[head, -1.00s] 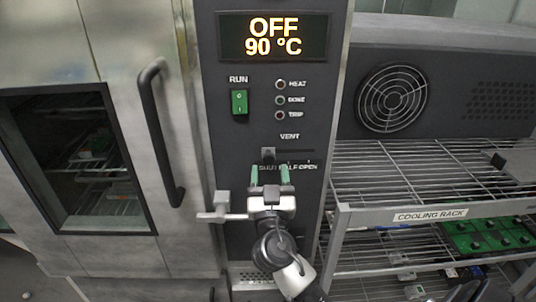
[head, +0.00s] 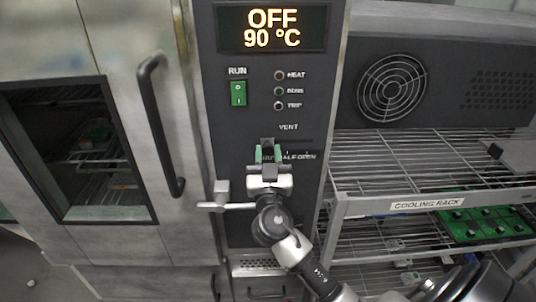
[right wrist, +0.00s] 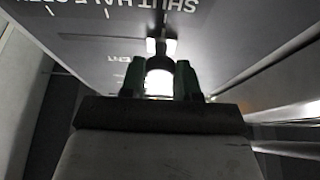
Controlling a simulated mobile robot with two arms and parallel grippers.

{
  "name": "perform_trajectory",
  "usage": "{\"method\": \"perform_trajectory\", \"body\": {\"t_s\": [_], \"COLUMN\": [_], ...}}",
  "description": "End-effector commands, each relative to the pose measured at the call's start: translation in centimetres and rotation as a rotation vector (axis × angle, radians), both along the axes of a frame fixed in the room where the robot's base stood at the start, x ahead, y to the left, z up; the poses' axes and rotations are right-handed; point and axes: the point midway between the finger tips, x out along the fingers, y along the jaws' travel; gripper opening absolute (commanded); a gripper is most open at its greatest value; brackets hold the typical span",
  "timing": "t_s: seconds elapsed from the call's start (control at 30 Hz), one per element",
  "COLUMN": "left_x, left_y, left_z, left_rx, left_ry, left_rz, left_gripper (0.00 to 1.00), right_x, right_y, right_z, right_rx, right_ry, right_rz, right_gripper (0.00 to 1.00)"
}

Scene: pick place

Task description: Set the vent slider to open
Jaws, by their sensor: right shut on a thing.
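The vent slider's knob (head: 267,142) is at the left end of its track, above the SHUT mark, under the VENT label (head: 288,127). The HALF and OPEN marks (head: 298,157) are to its right. My right gripper (head: 268,153) is at the knob, its green fingertips on either side of it. The fingers partly hide the knob and the SHUT label in the head view. My left gripper is not in view.
The display (head: 272,27) reads OFF, 90 °C. Below it are a green RUN switch (head: 238,93) and indicator lamps. A metal latch (head: 221,194) juts out left of my right wrist. The oven door handle (head: 158,125) is farther left; the cooling rack (head: 428,205) stands right.

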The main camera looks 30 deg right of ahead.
Motion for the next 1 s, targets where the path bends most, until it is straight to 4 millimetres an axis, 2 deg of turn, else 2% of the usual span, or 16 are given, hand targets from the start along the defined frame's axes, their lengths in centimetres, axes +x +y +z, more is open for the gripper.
{"method": "perform_trajectory", "body": {"t_s": [0.17,0.3,0.53,0.7,0.97,1.0], "left_x": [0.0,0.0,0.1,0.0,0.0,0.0], "left_y": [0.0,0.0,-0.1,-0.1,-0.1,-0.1], "left_z": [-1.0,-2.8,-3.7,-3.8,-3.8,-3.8], "left_rx": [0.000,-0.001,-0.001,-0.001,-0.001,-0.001], "left_ry": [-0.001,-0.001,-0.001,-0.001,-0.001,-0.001], "left_rz": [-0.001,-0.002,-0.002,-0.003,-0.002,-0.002], "left_gripper": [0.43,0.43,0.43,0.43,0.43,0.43], "right_x": [-0.6,-2.4,-4.9,-5.5,-5.5,-5.5], "right_y": [-1.1,-3.9,-8.0,-8.9,-9.0,-9.0], "right_z": [-0.4,-0.6,-0.2,0.0,0.1,0.1], "right_rx": [0.002,0.001,0.001,0.001,0.000,0.000], "right_ry": [0.001,-0.002,0.000,-0.002,-0.001,-0.001], "right_rz": [-0.003,-0.004,-0.002,-0.001,-0.003,-0.004], "right_gripper": [0.00,0.00,0.00,0.00,0.00,0.37]}}
